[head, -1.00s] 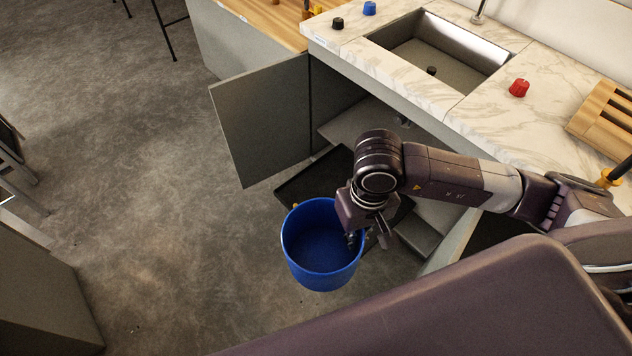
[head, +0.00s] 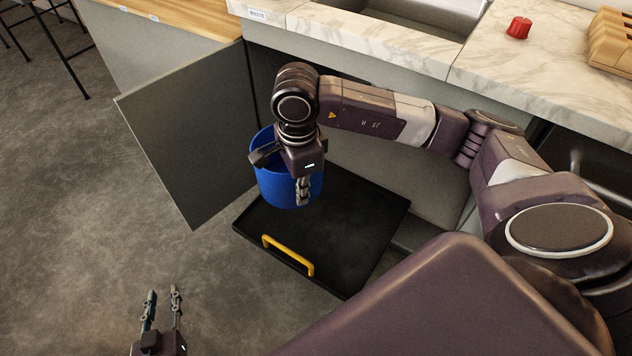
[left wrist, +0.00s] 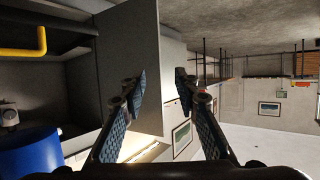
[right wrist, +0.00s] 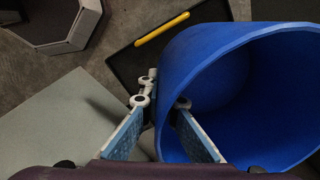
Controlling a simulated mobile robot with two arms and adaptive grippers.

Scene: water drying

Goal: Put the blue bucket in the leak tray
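The blue bucket (head: 274,184) is over the back left part of the black leak tray (head: 345,255), which has a yellow handle. In the left wrist view, which looks upside down, the bucket (left wrist: 28,155) appears raised clear of the tray (left wrist: 60,42). My right gripper (head: 303,188) is shut on the bucket's wall. In the right wrist view one finger is outside the bucket (right wrist: 215,70) and one is inside at the rim. The bucket's far side is partly hidden by my right wrist. My left gripper (head: 162,312) is open and empty, low at the front left.
An open grey cabinet door (head: 195,135) stands just left of the bucket. The marble counter (head: 400,45) with the sink (head: 430,12) and a red knob (head: 519,27) is behind. Open floor (head: 80,220) lies to the left.

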